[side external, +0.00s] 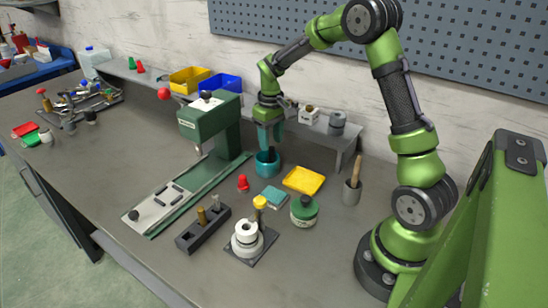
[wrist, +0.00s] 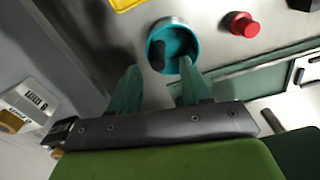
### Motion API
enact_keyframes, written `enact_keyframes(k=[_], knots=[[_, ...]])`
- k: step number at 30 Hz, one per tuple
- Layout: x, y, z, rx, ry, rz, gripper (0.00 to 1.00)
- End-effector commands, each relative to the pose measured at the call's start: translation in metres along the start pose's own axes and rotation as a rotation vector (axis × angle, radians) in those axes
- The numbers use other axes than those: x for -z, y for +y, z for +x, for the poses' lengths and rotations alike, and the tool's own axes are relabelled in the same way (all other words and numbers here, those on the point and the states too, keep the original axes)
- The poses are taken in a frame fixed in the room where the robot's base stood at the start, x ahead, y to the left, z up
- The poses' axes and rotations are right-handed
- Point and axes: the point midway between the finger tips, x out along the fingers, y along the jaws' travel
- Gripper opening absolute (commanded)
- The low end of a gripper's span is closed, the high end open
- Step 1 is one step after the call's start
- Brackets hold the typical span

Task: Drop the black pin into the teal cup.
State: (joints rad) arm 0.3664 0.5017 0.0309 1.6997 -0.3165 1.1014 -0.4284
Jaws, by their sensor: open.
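The teal cup (side external: 267,162) stands upright on the bench, right of the green press. My gripper (side external: 269,143) is just above it, pointing down. In the wrist view the cup (wrist: 183,40) lies beyond the fingertips. A short dark piece, which looks like the black pin (wrist: 157,55), is inside the cup against its near left wall. My gripper (wrist: 160,67) is open, with its two teal fingers apart and nothing between them. The pin cannot be made out in the side view.
A green press (side external: 208,125) stands left of the cup. A raised shelf (side external: 335,142) is behind on the right. A dark block (side external: 203,232) holds pins at the front.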

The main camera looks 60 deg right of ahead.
Motion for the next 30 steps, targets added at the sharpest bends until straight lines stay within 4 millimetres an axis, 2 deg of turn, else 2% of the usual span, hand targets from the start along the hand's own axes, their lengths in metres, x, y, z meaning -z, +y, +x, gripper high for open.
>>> enact_keyframes(k=[4, 8, 21, 25, 30], knots=[[0.001, 0.0, -0.009, -0.001, 0.003, 0.0, 0.47], [0.001, 0.0, -0.031, -0.001, 0.006, 0.0, 0.47], [0.001, 0.0, -0.135, -0.001, 0.005, -0.001, 0.47], [0.001, 0.0, -0.154, 0.0, 0.003, -0.001, 0.47], [0.0, 0.0, -0.167, 0.0, 0.001, -0.001, 0.47]])
